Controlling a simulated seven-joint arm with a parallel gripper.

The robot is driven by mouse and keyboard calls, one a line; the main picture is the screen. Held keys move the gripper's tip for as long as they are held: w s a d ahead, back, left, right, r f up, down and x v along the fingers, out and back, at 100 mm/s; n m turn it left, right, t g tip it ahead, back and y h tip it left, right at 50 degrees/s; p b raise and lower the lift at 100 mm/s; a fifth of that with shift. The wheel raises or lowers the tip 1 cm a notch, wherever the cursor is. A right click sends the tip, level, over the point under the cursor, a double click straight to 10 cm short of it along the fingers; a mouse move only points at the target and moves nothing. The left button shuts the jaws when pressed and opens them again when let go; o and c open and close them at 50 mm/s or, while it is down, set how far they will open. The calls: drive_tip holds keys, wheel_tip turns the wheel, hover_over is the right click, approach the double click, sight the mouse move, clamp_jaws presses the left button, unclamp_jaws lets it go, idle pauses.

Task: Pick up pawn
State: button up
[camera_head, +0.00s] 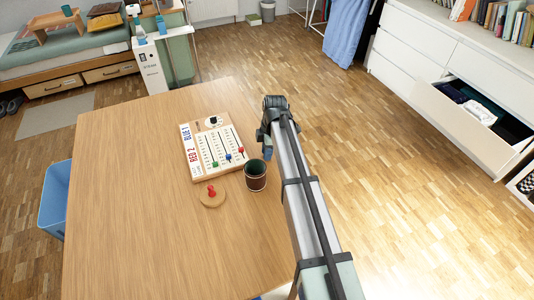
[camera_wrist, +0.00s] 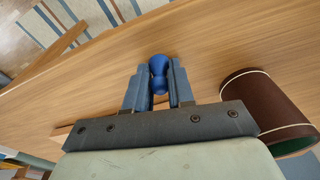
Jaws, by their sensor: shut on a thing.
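A blue pawn (camera_wrist: 158,70) with a round head is held between the two fingers of my gripper (camera_wrist: 159,80) in the wrist view. My gripper is shut on it. In the head view my gripper (camera_head: 266,150) is at the table's right edge, just above the dark brown cup in the picture. The held pawn cannot be made out there. A red pawn (camera_head: 211,189) stands on a round wooden disc (camera_head: 212,201) left of the cup.
The brown cup (camera_head: 255,176) stands near the table's right edge; it also shows right of my gripper in the wrist view (camera_wrist: 262,103). A score board (camera_head: 200,152) with green, blue and red pieces lies left of my gripper. The table's left side (camera_head: 130,180) is clear.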

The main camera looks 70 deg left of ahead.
clamp_jaws()
wheel_tip(320, 180, up, 10)
drive_tip(key=shift+r, duration=0.1)
idle(0.4)
drive_tip(key=shift+s, duration=0.1)
idle(0.5)
drive_tip(key=s+d+r, duration=0.6)
drive_tip(key=s+r, duration=0.1)
drive_tip(key=r, duration=0.2)
drive_tip(key=d, duration=0.6)
wheel_tip(320, 180, down, 6)
drive_tip(key=shift+s+a, duration=0.25)
drive_tip(key=shift+s, duration=0.15)
